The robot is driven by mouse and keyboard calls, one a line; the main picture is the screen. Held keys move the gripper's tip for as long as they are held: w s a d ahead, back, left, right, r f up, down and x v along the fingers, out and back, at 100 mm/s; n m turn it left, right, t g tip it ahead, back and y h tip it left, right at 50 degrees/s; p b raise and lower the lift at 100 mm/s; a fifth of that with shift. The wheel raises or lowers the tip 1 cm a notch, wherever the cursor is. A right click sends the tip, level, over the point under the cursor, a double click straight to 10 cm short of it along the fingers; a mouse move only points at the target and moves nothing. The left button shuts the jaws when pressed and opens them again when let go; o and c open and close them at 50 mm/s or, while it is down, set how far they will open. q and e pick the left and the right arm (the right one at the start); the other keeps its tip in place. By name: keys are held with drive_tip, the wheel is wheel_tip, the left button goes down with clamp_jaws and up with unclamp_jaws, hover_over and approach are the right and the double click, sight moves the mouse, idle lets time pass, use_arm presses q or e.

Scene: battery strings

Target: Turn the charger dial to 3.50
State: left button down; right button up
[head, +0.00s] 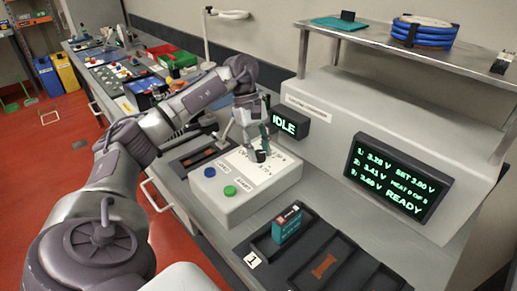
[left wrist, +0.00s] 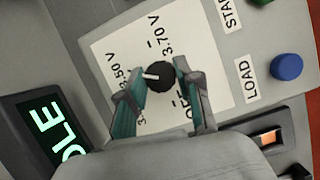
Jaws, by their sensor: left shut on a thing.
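The charger dial is a small black knob (left wrist: 160,76) with a white pointer mark, on a white label plate (left wrist: 105,50). In the left wrist view the pointer faces left, towards the printed 3.50 V; 3.70 V and OFF are printed to its right. My left gripper (head: 258,152) reaches down onto the charger box (head: 240,208). In the left wrist view its teal fingers (left wrist: 158,86) are shut on the dial, one on each side. Part of the 3.50 V print and another label are hidden by a finger. My right gripper is not in view.
A blue button (head: 210,173) and a green button (head: 230,190) sit on the box near the gripper. An IDLE display (head: 285,124) stands behind. A larger screen (head: 398,180) shows voltages and READY. A teal battery (head: 288,225) stands in the front tray (head: 262,247).

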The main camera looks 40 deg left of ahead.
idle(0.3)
use_arm(q)
drive_tip(key=c, duration=0.8)
unclamp_jaws()
drive_tip(key=v, duration=1.2)
